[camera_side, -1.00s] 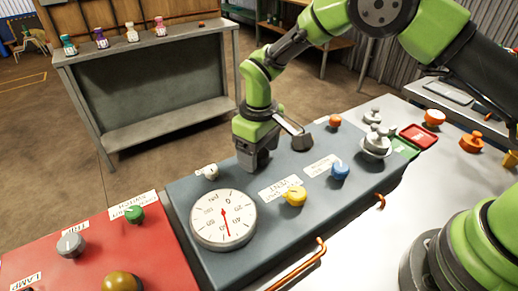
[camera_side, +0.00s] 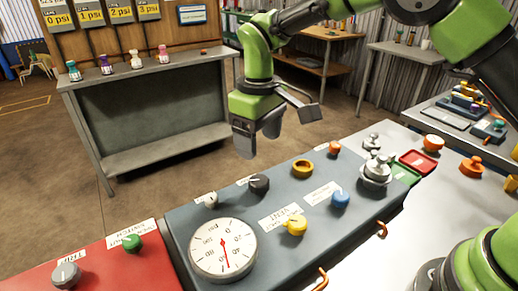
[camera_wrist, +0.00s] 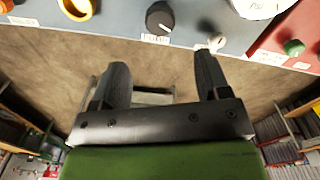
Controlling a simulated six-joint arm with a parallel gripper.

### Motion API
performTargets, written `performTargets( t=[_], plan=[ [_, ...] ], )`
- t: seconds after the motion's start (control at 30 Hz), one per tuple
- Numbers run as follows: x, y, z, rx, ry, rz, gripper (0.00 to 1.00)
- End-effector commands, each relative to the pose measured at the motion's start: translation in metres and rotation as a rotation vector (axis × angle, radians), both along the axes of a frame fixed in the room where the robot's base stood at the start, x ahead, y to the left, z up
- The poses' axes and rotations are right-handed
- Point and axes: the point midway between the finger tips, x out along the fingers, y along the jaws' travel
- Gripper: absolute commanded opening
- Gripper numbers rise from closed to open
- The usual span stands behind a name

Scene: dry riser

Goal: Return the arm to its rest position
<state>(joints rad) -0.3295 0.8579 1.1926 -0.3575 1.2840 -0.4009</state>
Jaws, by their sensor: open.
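My gripper (camera_side: 256,138) is raised in the air above the back edge of the blue-grey panel (camera_side: 262,238) in the side view. Its jaws are open and empty, and it touches nothing. In the wrist view the two dark fingers of my gripper (camera_wrist: 163,72) stand apart with brown floor between them. A black knob (camera_side: 259,184) sits on the panel below and in front of my gripper. It also shows in the wrist view (camera_wrist: 160,17), beyond the fingers.
The panel also bears a pressure gauge (camera_side: 222,250), a yellow knob (camera_side: 296,225), a blue knob (camera_side: 340,200) and a yellow ring (camera_side: 302,168). A red panel (camera_side: 100,268) stands at the left. A grey bench (camera_side: 150,110) with several small bottles stands behind. Floor lies open between.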

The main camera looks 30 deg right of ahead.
Motion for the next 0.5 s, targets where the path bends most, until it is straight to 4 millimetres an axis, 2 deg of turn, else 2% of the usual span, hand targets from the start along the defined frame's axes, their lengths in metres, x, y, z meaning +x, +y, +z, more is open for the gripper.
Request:
performTargets(
  t=[0.27, 0.33, 0.43, 0.5],
  plan=[
    [0.000, 0.000, 0.001, 0.000, -0.001, -0.001, 0.70],
    [-0.001, -0.002, 0.007, 0.006, -0.009, -0.009, 0.70],
    [-0.006, -0.010, 0.028, 0.025, -0.037, -0.046, 0.70],
    [-0.015, -0.019, 0.051, 0.050, -0.071, -0.089, 0.70]
  ],
)
